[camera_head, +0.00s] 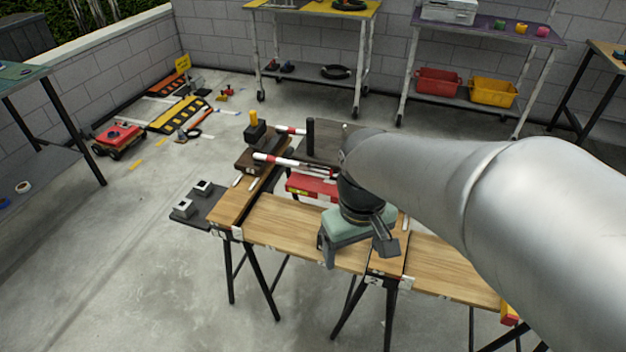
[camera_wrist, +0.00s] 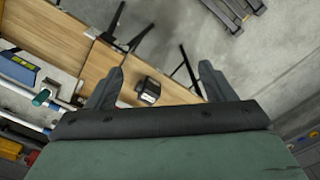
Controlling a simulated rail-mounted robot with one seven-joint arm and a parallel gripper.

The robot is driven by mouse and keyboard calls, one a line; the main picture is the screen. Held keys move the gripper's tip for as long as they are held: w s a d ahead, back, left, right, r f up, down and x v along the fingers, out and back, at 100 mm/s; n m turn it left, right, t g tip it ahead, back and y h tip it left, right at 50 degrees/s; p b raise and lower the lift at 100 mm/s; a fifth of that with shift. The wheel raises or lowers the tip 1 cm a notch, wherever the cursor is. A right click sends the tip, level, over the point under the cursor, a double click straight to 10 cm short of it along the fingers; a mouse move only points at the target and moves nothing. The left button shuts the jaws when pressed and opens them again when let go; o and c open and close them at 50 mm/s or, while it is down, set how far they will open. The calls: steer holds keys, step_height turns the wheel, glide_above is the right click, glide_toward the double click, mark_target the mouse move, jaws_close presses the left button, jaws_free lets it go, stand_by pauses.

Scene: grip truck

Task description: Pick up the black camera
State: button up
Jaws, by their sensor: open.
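A small black box with a pale panel, which looks like the black camera (camera_wrist: 148,91), lies on the wooden table top in the wrist view. It shows between my two fingers, nearer the left one, with no visible contact. My gripper (camera_wrist: 161,70) is open and empty. In the head view my gripper (camera_head: 358,257) points down over the middle of the wooden table (camera_head: 290,225). The black camera cannot be made out there; my gripper and arm cover that area. How high the fingers are above the box is hard to tell.
Red-and-white bars (camera_head: 280,161) and a red case (camera_head: 311,187) are behind the table. A dark plate (camera_head: 192,216) with two small blocks juts out at its left end. Shelves with a red bin (camera_head: 437,82) and yellow bin (camera_head: 493,92) stand at the back wall. Floor at left front is clear.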

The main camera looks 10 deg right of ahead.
steer(key=w+f+n+b, duration=0.3)
steer(key=w+b, duration=0.1)
steer(key=w, duration=0.3)
steer(key=w+d+f+n+b, duration=0.1)
steer(key=w+f+n+b, duration=0.2)
steer(key=w, duration=0.4)
steer(key=w+f+n+b, duration=0.2)
steer(key=w+n+b, duration=0.2)
steer(key=w+b, duration=0.3)
steer(key=f, duration=0.3)
steer(key=f+b, duration=0.1)
steer(key=f, duration=0.3)
steer(key=w+f, duration=0.1)
steer(key=f, duration=0.3)
steer(key=shift+f+b, duration=0.2)
steer(key=shift+b, duration=0.15)
steer(key=shift+s+d+f+b, duration=0.15)
steer(key=shift+f+b, duration=0.35)
steer(key=shift+f, duration=0.85)
steer(key=shift+w+d+f+b, duration=0.1)
steer(key=shift+f+b, duration=0.35)
steer(key=shift+f, duration=0.9)
steer(key=shift+c, duration=0.3)
steer(key=shift+r, duration=0.1)
steer(key=c, duration=1.2)
